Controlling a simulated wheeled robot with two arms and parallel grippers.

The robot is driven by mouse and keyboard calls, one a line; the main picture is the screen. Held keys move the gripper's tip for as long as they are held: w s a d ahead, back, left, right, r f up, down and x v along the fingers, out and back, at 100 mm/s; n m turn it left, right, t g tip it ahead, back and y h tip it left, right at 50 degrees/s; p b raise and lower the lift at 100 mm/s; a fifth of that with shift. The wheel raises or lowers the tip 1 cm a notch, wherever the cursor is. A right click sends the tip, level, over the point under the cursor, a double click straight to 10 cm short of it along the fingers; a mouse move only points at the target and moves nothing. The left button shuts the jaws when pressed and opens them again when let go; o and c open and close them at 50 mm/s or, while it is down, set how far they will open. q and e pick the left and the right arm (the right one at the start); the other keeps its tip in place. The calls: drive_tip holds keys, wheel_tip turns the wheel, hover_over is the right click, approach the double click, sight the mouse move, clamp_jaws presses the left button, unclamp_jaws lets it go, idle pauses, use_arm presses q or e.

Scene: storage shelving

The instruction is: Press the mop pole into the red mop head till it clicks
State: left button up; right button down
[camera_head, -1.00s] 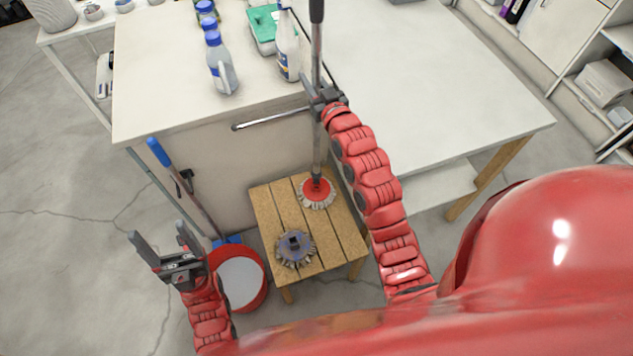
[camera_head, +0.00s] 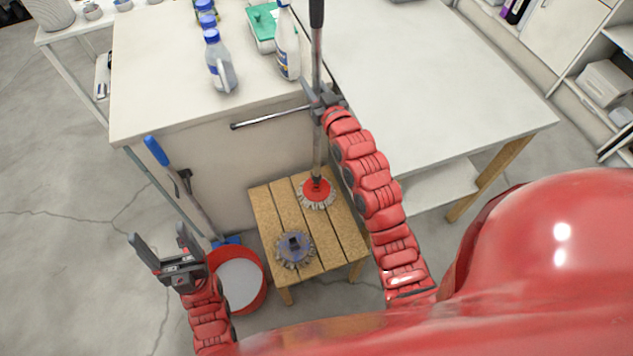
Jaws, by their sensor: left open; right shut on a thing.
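The red mop head (camera_head: 317,192) with a pale fringe lies on the far right part of a small wooden stool. The mop pole (camera_head: 317,150), grey with a black top end, stands upright with its lower end at the middle of the red head. I cannot tell how deep it sits. My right gripper (camera_head: 317,98) is shut on the pole about midway up. A second, blue-grey mop head (camera_head: 294,248) lies nearer on the stool. My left gripper (camera_head: 160,250) is open and empty, left of the red bucket.
The slatted stool (camera_head: 320,247) stands against a white counter (camera_head: 160,100) holding bottles (camera_head: 219,62) and a green-lidded box (camera_head: 264,25). A red bucket (camera_head: 262,293) and a blue-handled tool (camera_head: 184,182) are left of the stool.

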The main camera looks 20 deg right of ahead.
drive_tip(key=shift+f+b, duration=0.45)
drive_tip(key=shift+f, duration=0.2)
drive_tip(key=shift+f+b, duration=0.55)
drive_tip(key=shift+b, duration=0.4)
idle(3.4)
drive_tip(key=c, duration=0.6)
unclamp_jaws()
drive_tip(key=shift+s, duration=0.15)
drive_tip(key=s+d+p, duration=0.1)
drive_tip(key=s+d, duration=0.1)
drive_tip(key=s, duration=1.5)
drive_tip(key=shift+p, duration=0.3)
drive_tip(key=shift+r, duration=0.1)
